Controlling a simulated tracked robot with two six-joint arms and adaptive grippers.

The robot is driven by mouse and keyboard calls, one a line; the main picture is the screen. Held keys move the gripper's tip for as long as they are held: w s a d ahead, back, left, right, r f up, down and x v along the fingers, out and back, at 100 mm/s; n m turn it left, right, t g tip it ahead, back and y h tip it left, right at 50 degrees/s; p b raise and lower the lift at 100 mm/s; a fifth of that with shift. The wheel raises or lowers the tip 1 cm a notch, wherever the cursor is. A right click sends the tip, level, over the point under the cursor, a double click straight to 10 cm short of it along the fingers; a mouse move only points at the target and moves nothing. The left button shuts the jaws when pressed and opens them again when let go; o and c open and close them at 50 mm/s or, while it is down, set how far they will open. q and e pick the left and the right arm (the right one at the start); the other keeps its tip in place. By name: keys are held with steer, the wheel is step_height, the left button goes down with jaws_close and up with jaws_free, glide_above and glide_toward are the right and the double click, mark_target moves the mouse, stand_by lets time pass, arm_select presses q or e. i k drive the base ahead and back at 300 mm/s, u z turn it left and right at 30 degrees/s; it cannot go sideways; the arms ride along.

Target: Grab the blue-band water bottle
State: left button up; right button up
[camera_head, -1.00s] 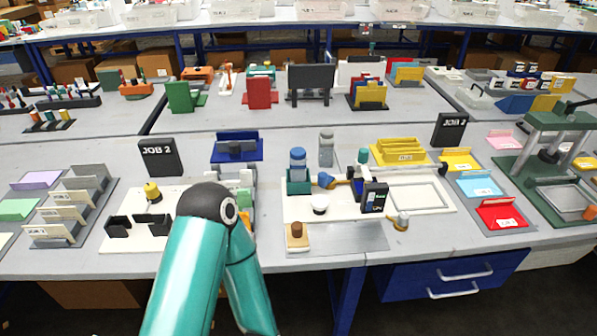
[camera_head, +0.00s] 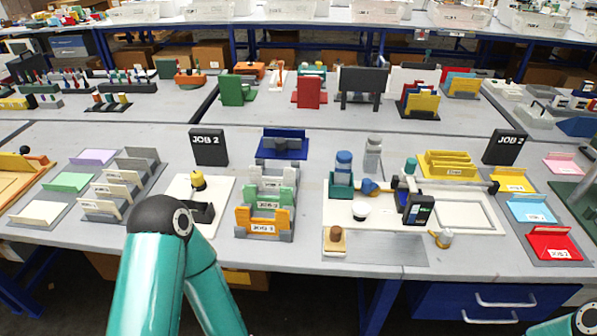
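A bottle with blue parts (camera_head: 344,161) stands upright in a dark green holder (camera_head: 341,186) on the middle of the near bench. It is the only bluish bottle I see; a separate band is too small to make out. A grey bottle (camera_head: 373,152) stands upright just behind it to the right. My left arm shows only its teal links and dark joint at the lower left, well away from the bottle. Neither gripper is in view. A small piece of my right arm shows at the lower right corner.
A white board (camera_head: 450,214) by the holder carries a white-topped cup (camera_head: 360,209), a blue-ended tool (camera_head: 369,187) and a dark box (camera_head: 417,209). Yellow trays (camera_head: 450,164) stand behind to the right. Orange and green JOB racks (camera_head: 264,221) stand left of the bottle.

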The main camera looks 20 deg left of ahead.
mark_target(343, 159)
steer(key=z, duration=1.45)
steer(key=i, duration=0.1)
steer(key=u, duration=2.75)
steer(key=i, duration=0.25)
steer(key=u, duration=1.6)
steer(key=k, duration=2.35)
steer(key=z, duration=0.75)
steer(key=i, duration=1)
steer(key=z, duration=0.05)
